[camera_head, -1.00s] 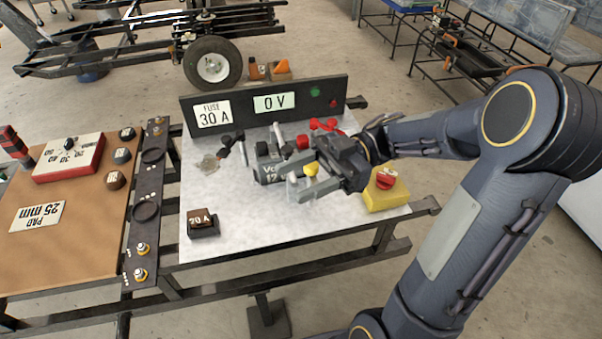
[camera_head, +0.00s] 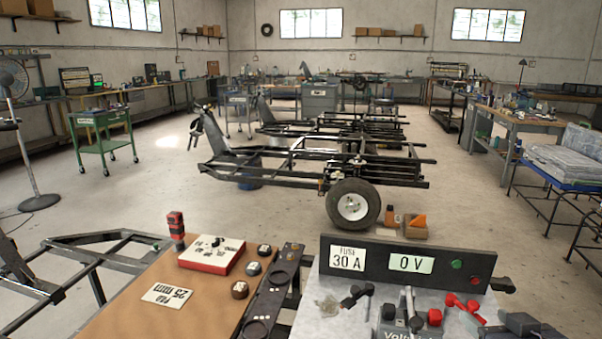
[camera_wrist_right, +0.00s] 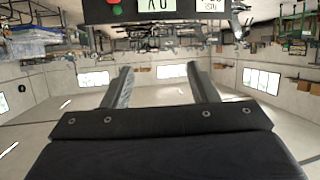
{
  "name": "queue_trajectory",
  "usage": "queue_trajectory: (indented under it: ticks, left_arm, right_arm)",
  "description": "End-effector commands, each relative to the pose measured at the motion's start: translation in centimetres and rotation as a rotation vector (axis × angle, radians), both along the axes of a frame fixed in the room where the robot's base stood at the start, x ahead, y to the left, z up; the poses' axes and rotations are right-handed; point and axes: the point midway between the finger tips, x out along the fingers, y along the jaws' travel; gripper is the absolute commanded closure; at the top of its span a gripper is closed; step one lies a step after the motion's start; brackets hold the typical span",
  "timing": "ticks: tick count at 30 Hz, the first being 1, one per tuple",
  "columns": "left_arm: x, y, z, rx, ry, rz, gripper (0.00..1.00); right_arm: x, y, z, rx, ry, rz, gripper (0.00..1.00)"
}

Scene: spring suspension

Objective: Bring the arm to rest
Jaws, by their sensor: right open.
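My right gripper (camera_head: 527,326) shows only in part at the bottom right edge of the head view, over the light bench top near the red clamps. In the right wrist view its two fingers stand wide apart with nothing between them (camera_wrist_right: 163,88). That view is upside down, and the bench's display panel (camera_wrist_right: 158,8) crosses its top edge. Most of my right arm lies below the head view. My left gripper is not in view.
The fuse panel (camera_head: 406,264) reading 30 A and 0 V stands upright at the bench's back. A voltmeter (camera_head: 402,333), cut by the lower edge, and red clamps (camera_head: 463,303) lie before it. A brown board (camera_head: 165,320) is at left. A wheeled chassis (camera_head: 353,205) stands beyond.

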Motion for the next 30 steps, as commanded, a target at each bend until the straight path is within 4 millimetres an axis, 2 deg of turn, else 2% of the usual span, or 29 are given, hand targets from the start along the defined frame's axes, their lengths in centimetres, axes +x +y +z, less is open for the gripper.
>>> queue_trajectory:
  ticks: [1,6,12,16,17,18,23,30]
  left_arm:
    - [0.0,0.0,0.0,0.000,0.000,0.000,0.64]
    - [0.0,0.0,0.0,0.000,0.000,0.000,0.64]
    - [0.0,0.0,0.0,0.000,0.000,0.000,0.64]
    - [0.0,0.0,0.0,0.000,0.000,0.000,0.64]
    - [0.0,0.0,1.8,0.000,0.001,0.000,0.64]
    - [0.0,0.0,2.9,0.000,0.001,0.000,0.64]
    - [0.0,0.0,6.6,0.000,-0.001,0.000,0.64]
    - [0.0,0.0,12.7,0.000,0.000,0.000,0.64]
  right_arm:
    - [-1.9,0.5,-1.5,0.048,0.087,-0.031,0.47]
    - [-7.8,3.6,-6.3,0.207,0.369,-0.037,0.47]
    - [-13.6,8.3,-9.3,0.350,0.606,0.057,0.47]
    - [-17.0,11.3,-10.2,0.424,0.727,0.145,0.47]
    - [-16.7,11.1,-8.2,0.421,0.721,0.138,0.47]
    - [-16.6,11.0,-7.2,0.419,0.720,0.135,0.47]
    - [-16.6,10.9,-3.6,0.418,0.719,0.133,0.47]
    - [-16.5,10.9,2.5,0.417,0.719,0.131,0.47]
